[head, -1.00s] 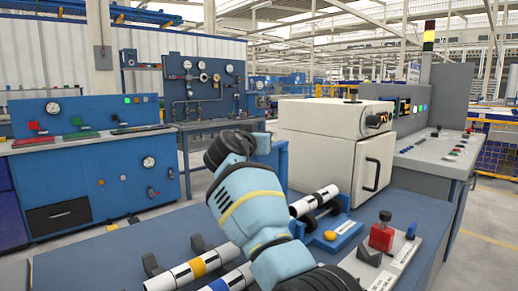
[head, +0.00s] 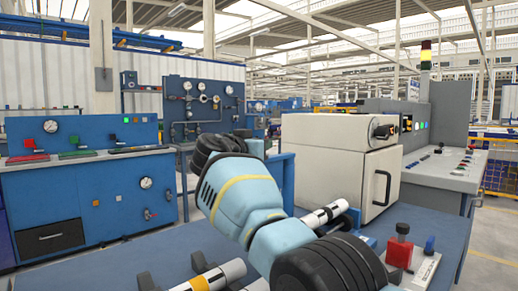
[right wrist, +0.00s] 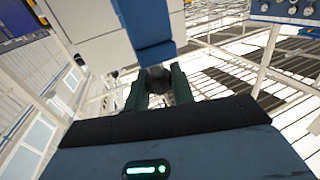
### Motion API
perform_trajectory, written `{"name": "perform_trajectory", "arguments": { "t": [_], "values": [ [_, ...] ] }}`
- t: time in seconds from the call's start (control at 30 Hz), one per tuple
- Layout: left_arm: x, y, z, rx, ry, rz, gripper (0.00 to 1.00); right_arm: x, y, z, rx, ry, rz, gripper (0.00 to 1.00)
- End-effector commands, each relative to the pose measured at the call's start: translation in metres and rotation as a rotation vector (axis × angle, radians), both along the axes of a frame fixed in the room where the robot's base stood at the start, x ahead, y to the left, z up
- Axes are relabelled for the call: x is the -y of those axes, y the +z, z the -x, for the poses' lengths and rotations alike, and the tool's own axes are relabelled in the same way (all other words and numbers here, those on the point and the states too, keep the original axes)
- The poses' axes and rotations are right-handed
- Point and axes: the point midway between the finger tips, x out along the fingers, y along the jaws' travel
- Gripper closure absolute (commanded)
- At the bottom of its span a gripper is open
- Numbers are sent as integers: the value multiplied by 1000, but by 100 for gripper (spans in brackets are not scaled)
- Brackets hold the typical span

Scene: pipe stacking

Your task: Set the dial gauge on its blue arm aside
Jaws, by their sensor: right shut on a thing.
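My right gripper (right wrist: 158,88) shows in the right wrist view with its two dark fingers shut on a dark rounded piece. A flat blue bar (right wrist: 148,22) extends from that piece to the top of the view and looks like the gauge's blue arm. The dial face is not visible, so I cannot tell which way it points. In the head view my right arm rises from the lower right across the middle and hides its own gripper. My left gripper is in neither current view.
A white-and-black pipe (head: 325,214) lies on the blue bench (head: 150,262) behind my arm. A yellow-banded pipe (head: 205,280) is at the front. A cream box (head: 338,160) stands behind; a red block (head: 399,251) is at the right. The bench's left part is clear.

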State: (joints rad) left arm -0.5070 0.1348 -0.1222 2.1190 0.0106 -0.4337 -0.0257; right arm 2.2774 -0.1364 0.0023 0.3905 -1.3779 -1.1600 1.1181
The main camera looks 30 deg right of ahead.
Motion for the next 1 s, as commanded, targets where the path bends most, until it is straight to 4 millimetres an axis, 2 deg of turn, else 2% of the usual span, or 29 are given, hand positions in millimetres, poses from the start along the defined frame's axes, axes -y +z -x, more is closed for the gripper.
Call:
{"name": "perform_trajectory", "arguments": {
  "t": [0.5, 0.53, 0.67, 1.0],
  "values": [
    [1, -1, -1, 3, 0, 1, 64, 0, -1, 0, 0, -3, -1, 100],
    [1, -1, -1, 3, 0, 1, 64, 0, -1, 0, 0, -3, -1, 72],
    [1, -2, -1, 1, 0, 1, 64, 0, 0, 0, 1, -3, -1, 55],
    [1, -1, 1, -2, -1, 1, 64, -1, 0, 0, 0, -4, 0, 55]
  ]
}}
